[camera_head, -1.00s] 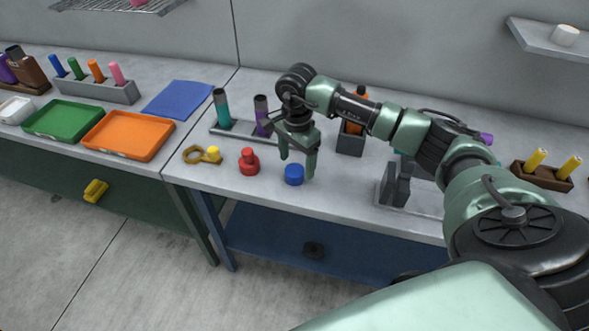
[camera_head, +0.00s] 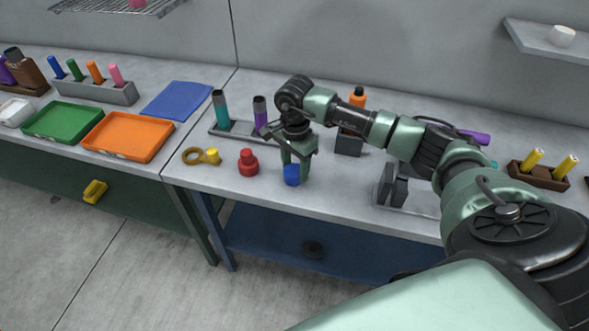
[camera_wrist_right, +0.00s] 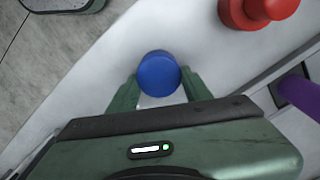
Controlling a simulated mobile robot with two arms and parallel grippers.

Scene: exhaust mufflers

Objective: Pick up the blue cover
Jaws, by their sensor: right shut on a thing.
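The blue cover (camera_head: 291,175) is a short round cap at the front of the right-hand bench. My right gripper (camera_head: 297,172) points down over it and is shut on it. In the right wrist view the blue cover (camera_wrist_right: 159,74) sits between the two green fingertips (camera_wrist_right: 160,84), one on each side. I cannot tell whether the cover still touches the bench top. My left gripper is not in view.
A red knobbed part (camera_head: 248,162) stands just left of the cover, with a yellow ring-shaped piece (camera_head: 202,156) beyond it. Behind stand a grey rack (camera_head: 232,131) with teal and purple tubes and a dark holder (camera_head: 349,143). A grey fixture (camera_head: 395,187) stands to the right.

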